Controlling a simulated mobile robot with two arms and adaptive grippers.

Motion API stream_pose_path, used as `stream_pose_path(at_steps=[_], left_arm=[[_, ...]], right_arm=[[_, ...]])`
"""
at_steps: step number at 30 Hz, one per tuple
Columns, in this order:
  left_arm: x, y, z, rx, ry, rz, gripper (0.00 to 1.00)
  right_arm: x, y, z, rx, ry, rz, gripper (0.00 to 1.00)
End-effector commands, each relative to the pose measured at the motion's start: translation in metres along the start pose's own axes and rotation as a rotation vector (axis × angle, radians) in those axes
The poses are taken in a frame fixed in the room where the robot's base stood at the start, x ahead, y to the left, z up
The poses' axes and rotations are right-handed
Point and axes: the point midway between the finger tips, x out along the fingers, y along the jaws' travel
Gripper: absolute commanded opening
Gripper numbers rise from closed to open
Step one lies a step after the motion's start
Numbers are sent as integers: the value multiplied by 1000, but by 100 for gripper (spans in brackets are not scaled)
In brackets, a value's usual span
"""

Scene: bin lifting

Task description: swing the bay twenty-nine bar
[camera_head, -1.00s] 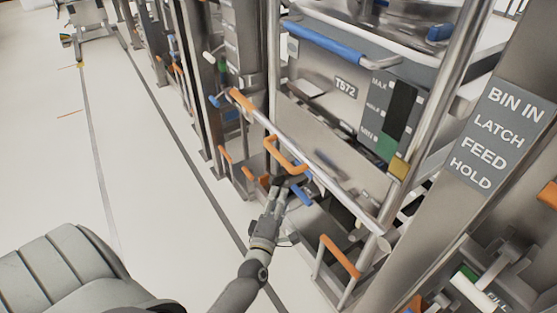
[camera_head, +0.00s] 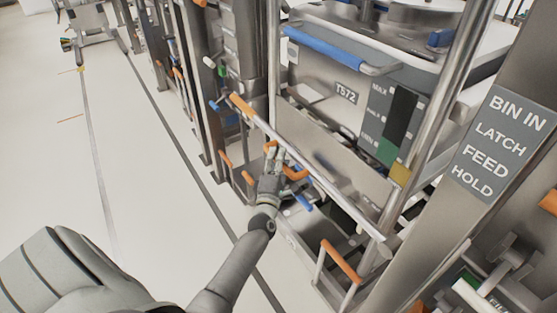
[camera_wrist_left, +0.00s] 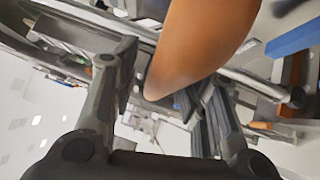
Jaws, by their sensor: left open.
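A long silver bar (camera_head: 325,178) with an orange end grip (camera_head: 241,104) slants across the front of the bay. An orange loop handle (camera_head: 296,173) sits at its middle. My left gripper (camera_head: 275,156) is open at this handle and hides part of it. In the left wrist view, the orange handle (camera_wrist_left: 195,45) is large and close, reaching down between the two open fingers (camera_wrist_left: 160,95). I cannot tell whether they touch it. No bay number is readable. My right gripper is not in view.
Behind the bar stands a steel bin marked T572 (camera_head: 345,93) with a blue handle (camera_head: 325,42). A sign post (camera_head: 495,140) reading BIN IN, LATCH, FEED, HOLD stands at right. A lower orange handle (camera_head: 341,260) is near the front. Open floor (camera_head: 140,180) lies at left.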

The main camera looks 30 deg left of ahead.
Motion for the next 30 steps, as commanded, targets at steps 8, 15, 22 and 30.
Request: stream_pose_path(at_steps=[8,15,22,30], left_arm=[[2,0,0,0,0,-1,41],[2,0,0,1,0,-1,15],[2,-1,0,1,0,-1,0],[3,5,1,9,-3,7,0]], right_arm=[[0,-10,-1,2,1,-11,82],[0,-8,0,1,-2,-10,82],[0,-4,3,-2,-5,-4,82],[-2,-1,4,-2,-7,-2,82]])
